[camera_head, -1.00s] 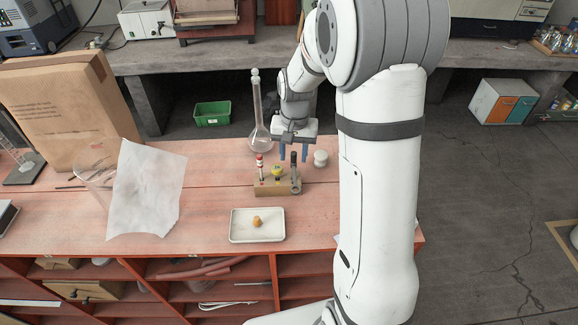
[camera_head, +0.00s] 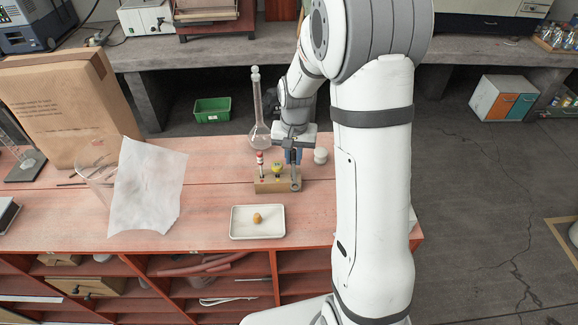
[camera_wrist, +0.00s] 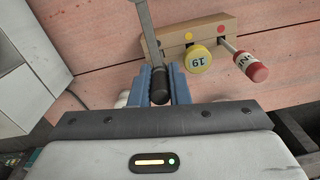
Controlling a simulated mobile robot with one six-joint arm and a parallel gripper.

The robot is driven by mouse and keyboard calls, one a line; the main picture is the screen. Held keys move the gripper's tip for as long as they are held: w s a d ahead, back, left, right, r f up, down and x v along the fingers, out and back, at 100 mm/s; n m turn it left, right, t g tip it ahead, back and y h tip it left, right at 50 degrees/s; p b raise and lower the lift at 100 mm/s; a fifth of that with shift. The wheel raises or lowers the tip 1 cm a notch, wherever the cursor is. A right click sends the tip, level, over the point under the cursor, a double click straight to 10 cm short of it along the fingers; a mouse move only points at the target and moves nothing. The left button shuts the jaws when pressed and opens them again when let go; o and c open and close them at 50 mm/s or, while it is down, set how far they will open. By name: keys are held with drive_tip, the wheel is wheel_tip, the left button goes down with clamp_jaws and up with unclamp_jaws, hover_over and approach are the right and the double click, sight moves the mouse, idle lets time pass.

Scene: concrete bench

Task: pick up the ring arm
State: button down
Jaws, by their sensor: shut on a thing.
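The ring arm has a black grip and a grey metal shaft. In the wrist view the ring arm (camera_wrist: 151,45) runs up from between the jaws toward the wooden rack. In the head view the lower part of the ring arm (camera_head: 296,182) shows at the right end of the wooden rack (camera_head: 268,187). My gripper (camera_head: 292,157) is over that end, its blue fingers shut on the black grip; the gripper (camera_wrist: 160,75) also shows in the wrist view. Whether the arm is still in the rack cannot be told.
A long-necked flask (camera_head: 260,135) is behind, a white object (camera_head: 320,156) at right. A white tray (camera_head: 235,231) lies in front.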

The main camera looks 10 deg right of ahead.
idle(0.3)
wheel_tip(320, 180, up, 25)
drive_tip(key=p, duration=0.3)
idle(1.1)
